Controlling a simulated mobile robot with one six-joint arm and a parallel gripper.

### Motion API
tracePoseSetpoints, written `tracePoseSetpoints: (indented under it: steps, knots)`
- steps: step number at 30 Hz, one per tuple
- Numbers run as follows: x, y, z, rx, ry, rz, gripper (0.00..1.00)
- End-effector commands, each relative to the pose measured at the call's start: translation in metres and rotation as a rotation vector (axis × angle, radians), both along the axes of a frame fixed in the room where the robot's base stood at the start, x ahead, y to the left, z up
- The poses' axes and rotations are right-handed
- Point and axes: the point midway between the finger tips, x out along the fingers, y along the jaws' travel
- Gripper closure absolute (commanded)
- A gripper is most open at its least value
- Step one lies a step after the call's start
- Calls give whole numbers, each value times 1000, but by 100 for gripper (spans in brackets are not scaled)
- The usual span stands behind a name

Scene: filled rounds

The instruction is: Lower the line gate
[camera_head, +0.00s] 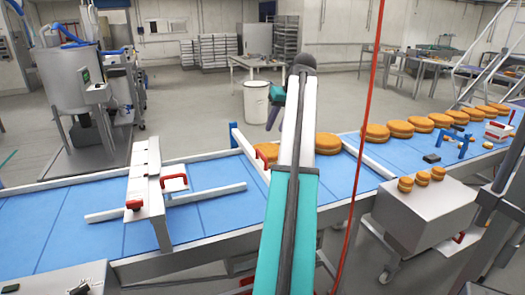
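A white upright frame (148,188) stands across the blue conveyor (90,222) on the left and looks like the line gate. It has a red handle (174,182) on its right side and a red knob low at its front. Whether its plate is raised or lowered is hard to tell. My arm reaches up through the middle of the picture. My gripper (273,116) shows only in part beside the arm's far end, to the right of the frame and apart from it. Its fingers are too small and hidden to read.
Orange-brown filled rounds (374,132) sit in a row on the right of the belt; my arm partly hides those near the middle. A grey box (425,215) with small rounds stands in front. A red cable (364,140) hangs right of my arm. A steel tank (72,80) stands back left.

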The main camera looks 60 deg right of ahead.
Motion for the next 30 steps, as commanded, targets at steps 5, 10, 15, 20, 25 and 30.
tracePoseSetpoints:
  steps: [5,10,15,20,25,30]
  knots:
    - [5,3,-4,0,0,5,69]
    - [11,3,-13,0,0,8,69]
    - [19,2,-30,2,0,8,69]
    - [28,1,-48,1,1,9,69]
    - [36,-1,-66,1,1,9,69]
    - [45,-3,-84,1,1,9,69]
